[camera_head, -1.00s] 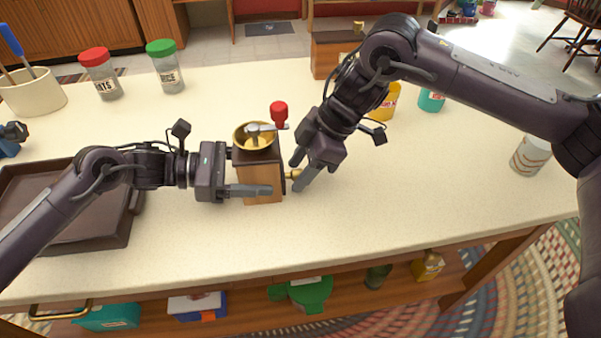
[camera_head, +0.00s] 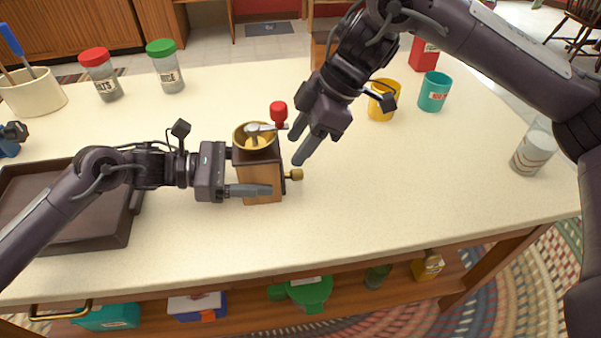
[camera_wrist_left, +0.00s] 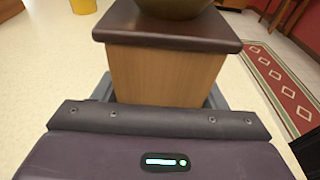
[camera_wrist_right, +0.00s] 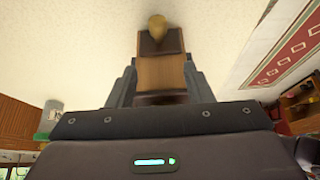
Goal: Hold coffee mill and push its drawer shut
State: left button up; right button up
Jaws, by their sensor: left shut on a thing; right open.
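The coffee mill (camera_head: 260,184) stands upright on the counter, with a wooden body, dark top, brass bowl and a crank with a red knob (camera_head: 279,112). My left gripper (camera_head: 259,178) is shut on its body from the left; one finger lies across the near side. The left wrist view shows the wooden body (camera_wrist_left: 165,75) between the fingers. The drawer's brass knob (camera_head: 294,174) sticks out on the right side; the drawer front is close to the body, but I cannot tell whether it is flush. My right gripper (camera_head: 297,143) is open and empty, above the knob and apart from it.
A brown tray (camera_head: 122,232) lies left under my left arm. Jars (camera_head: 167,72) stand at the back left.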

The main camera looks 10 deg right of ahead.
pick_arm(q)
jog(key=o, duration=1)
jog(key=shift+o, duration=0.2)
jog(key=shift+a, duration=0.1)
